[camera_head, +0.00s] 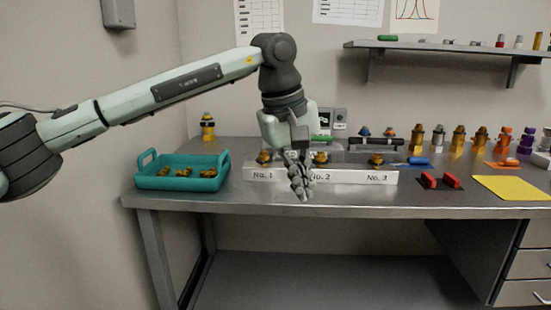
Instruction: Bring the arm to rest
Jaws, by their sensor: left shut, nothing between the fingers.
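My left arm (165,90) reaches in from the left, bends at a dark elbow joint and hangs down over the front of the bench. My left gripper (302,192) points down, shut and empty, in front of the white label board (352,177). It covers part of the board between "No. 1" and "No. 2". It appears apart from the board, though the exact gap is hard to tell. My right gripper is not in view.
A teal tray (150,182) with brass-coloured pieces stands on the metal bench (240,203) at left. Brass pieces sit behind the board. Red blocks (429,180), a yellow sheet (515,187) and several bottle-like figures are at right. A shelf (450,46) hangs above.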

